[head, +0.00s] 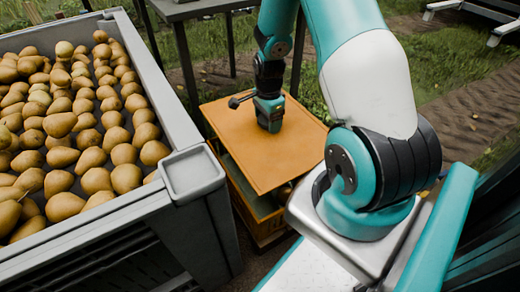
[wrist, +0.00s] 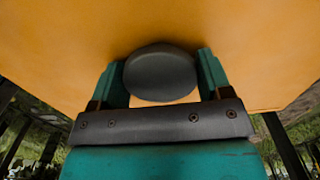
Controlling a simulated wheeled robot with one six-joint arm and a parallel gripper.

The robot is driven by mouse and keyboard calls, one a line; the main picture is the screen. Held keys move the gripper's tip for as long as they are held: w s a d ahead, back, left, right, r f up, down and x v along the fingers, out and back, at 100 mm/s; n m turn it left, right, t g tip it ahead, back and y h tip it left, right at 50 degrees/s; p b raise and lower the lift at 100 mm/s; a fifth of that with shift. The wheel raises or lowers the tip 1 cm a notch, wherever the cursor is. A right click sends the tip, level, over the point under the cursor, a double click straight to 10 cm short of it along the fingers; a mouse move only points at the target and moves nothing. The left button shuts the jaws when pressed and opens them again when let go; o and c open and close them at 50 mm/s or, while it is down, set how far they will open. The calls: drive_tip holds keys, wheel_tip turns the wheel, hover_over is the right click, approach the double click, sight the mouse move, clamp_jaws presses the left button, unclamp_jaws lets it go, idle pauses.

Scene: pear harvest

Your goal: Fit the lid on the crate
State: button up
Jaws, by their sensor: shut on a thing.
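The lid (head: 247,155) is a flat orange panel in the head view. In the wrist view the lid (wrist: 60,40) fills the upper part, with a dark round knob (wrist: 160,72) on it. My gripper (head: 269,122) is above the lid, and in the wrist view its two teal fingers (wrist: 160,80) are closed on either side of the knob. The orange crate (head: 262,226) is under the lid, mostly hidden by it. A gap with a greenish inside shows between the lid's near edge and the crate's near wall, so the lid is not flush there.
A large grey bin (head: 190,178) full of pears (head: 95,180) stands close to the left of the crate. A dark table (head: 205,8) stands behind. My arm crosses the right side. Grass and a dirt path lie beyond.

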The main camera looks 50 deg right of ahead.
wheel_tip(320, 180, down, 14)
drive_tip(key=b, duration=1.2)
drive_tip(key=shift+w+f, duration=0.2)
drive_tip(key=shift+f, duration=0.05)
drive_tip(key=shift+r+p, duration=0.1)
drive_tip(key=shift+p, duration=0.4)
idle(0.4)
drive_tip(key=shift+f+b, duration=0.3)
drive_tip(key=shift+f, duration=0.35)
idle(0.4)
drive_tip(key=o, duration=0.8)
